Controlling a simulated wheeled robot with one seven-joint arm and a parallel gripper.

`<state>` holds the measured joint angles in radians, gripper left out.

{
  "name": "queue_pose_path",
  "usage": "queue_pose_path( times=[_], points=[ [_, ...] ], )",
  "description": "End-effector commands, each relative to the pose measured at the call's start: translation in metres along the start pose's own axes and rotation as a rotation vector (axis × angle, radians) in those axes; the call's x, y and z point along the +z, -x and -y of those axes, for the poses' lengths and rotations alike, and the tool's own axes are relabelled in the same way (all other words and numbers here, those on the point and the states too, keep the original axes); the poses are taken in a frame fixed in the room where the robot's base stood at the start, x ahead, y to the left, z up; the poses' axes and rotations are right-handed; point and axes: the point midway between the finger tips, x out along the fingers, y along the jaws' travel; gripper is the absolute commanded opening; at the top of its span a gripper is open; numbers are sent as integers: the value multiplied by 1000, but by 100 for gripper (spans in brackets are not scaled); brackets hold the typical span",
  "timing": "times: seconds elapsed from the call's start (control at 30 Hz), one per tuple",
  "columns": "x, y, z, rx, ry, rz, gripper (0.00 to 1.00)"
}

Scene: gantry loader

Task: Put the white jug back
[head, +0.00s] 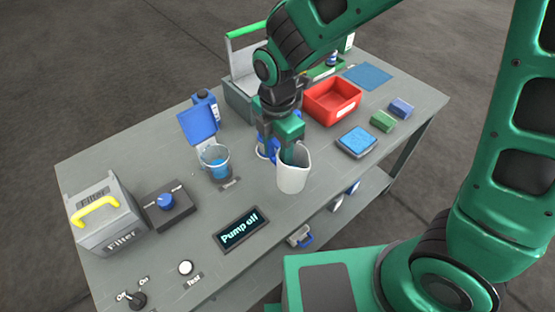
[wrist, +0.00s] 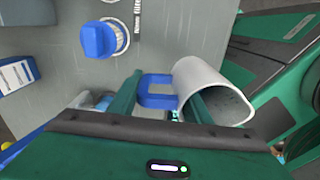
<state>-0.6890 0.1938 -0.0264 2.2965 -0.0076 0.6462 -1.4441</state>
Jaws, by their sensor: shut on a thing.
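The white jug (head: 292,178) is in my gripper near the front middle of the bench in the head view. It looks about upright, with its open mouth up; I cannot tell whether its base touches the bench. In the wrist view the jug (wrist: 190,72) shows beside my gripper (wrist: 160,103). The jug's contents are hidden.
A clear cup with blue liquid (head: 214,163) stands left of the jug. A blue-topped pad (head: 356,141), a red bin (head: 345,98) and a flat blue mat (head: 368,76) are to the right. The filter box (head: 104,220) and dark display (head: 240,233) are left and front.

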Motion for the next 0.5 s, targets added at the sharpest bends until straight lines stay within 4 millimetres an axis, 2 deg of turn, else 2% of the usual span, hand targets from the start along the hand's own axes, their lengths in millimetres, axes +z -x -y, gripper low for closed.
queue_pose_path(
  times=[0.1,0.27,0.5],
  points=[
    [10,-8,-8,-2,-2,0,9],
    [14,-13,-12,0,-1,0,9],
    [14,-43,-12,-3,-1,0,9]
  ],
)
